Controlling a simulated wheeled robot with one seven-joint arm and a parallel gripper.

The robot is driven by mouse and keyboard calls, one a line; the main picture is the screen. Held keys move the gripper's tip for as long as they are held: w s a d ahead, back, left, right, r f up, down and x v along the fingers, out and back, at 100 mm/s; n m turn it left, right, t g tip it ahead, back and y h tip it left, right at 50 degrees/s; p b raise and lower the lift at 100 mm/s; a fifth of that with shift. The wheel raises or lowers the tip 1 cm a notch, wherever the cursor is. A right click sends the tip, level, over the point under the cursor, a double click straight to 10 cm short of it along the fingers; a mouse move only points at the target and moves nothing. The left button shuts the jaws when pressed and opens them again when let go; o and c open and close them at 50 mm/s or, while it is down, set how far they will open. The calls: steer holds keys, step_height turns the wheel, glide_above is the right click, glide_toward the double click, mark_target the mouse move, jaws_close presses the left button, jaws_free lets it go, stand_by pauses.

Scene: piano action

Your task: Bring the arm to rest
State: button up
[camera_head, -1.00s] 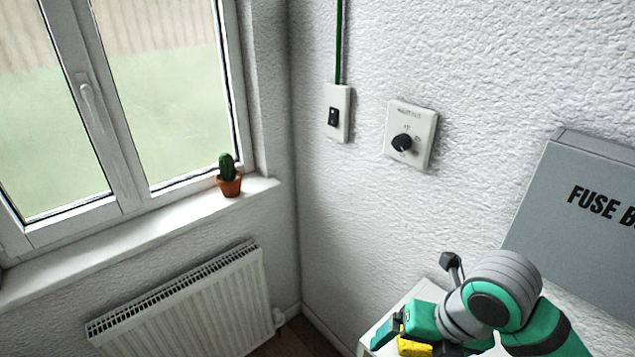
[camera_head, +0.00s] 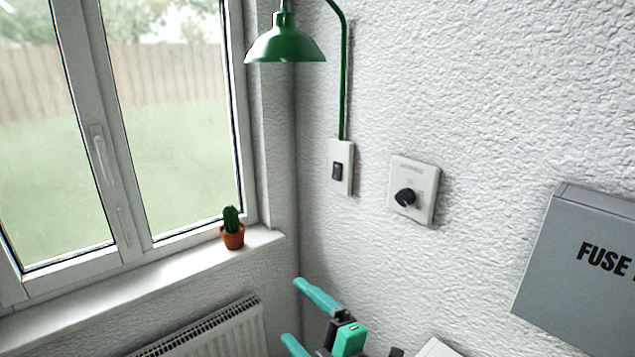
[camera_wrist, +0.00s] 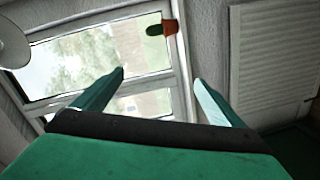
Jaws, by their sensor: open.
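My gripper (camera_head: 302,312) is at the bottom of the head view, in front of the room corner, to the right of the radiator. Its two teal fingers are apart with nothing between them. In the wrist view my gripper (camera_wrist: 160,78) is also open and empty, its fingers pointing toward the window (camera_wrist: 100,70). Most of my arm is outside the head view.
A potted cactus (camera_head: 232,232) stands on the windowsill (camera_head: 180,270), above the radiator (camera_head: 215,330). A green lamp (camera_head: 286,45) hangs above. A light switch (camera_head: 341,170), a rotary dial plate (camera_head: 413,190) and a grey fuse box (camera_head: 580,260) are on the wall.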

steer(key=s+f+m+t+h, duration=0.2)
steer(key=s+f+m+h, duration=0.35)
steer(key=f+m, duration=0.45)
steer(key=s+f+m+t+h, duration=0.2)
steer(key=s+f+m+h, duration=0.4)
steer(key=f+m, duration=0.45)
steer(key=s+d+f+g, duration=0.1)
steer(key=s+f, duration=0.1)
steer(key=s, duration=1.1)
steer(key=s+d+f+g+y, duration=0.1)
steer(key=s+d+f, duration=0.1)
steer(key=s, duration=1.1)
steer(key=shift+d+f+m, duration=0.3)
steer(key=shift+f+m, duration=0.15)
steer(key=shift+f, duration=0.3)
